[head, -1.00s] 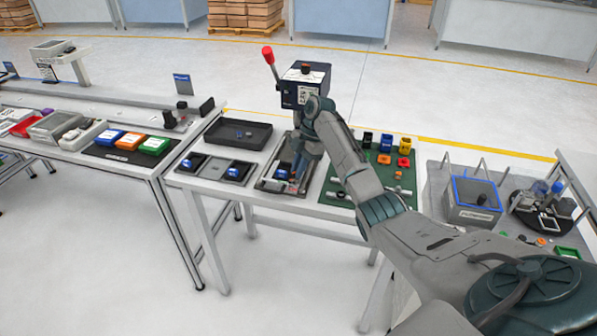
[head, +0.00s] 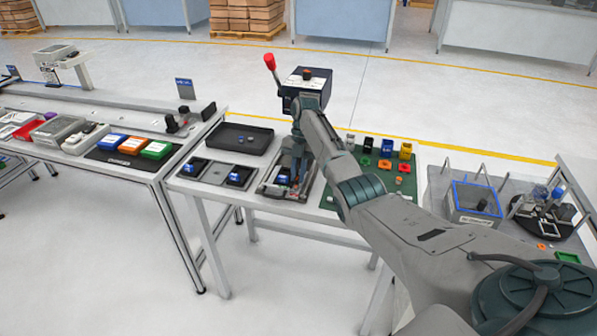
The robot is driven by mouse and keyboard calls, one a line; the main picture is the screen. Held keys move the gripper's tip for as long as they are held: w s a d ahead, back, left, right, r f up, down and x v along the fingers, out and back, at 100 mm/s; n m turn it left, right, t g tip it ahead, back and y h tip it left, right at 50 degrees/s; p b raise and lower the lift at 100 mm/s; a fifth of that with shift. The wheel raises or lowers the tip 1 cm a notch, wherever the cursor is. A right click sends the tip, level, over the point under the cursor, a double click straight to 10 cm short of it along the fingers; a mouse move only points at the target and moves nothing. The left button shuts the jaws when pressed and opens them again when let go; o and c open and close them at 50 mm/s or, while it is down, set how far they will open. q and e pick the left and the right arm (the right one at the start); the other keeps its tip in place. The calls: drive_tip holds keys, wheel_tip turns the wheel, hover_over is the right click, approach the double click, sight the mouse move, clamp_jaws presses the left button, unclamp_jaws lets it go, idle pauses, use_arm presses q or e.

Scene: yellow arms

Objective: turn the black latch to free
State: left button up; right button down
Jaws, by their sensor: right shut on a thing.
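My right gripper (head: 295,182) points down at the right side of the grey fixture tray (head: 270,193) under the press. Its fingers are shut on a small part there, which appears to be the black latch. The fingers and distance hide the latch's shape and its angle. A blue part (head: 277,176) sits in the fixture, just left of the fingers. The dark press head (head: 306,83) with a red-knobbed lever (head: 269,61) stands behind, partly covered by my right arm. My left gripper is not in view.
A green mat (head: 328,198) with coloured blocks lies right, partly behind my arm. A blue-rimmed bin (head: 473,215) stands further right.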

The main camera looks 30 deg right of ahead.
idle(0.5)
drive_tip(key=c, duration=1.4)
unclamp_jaws()
drive_tip(key=shift+c, duration=0.2)
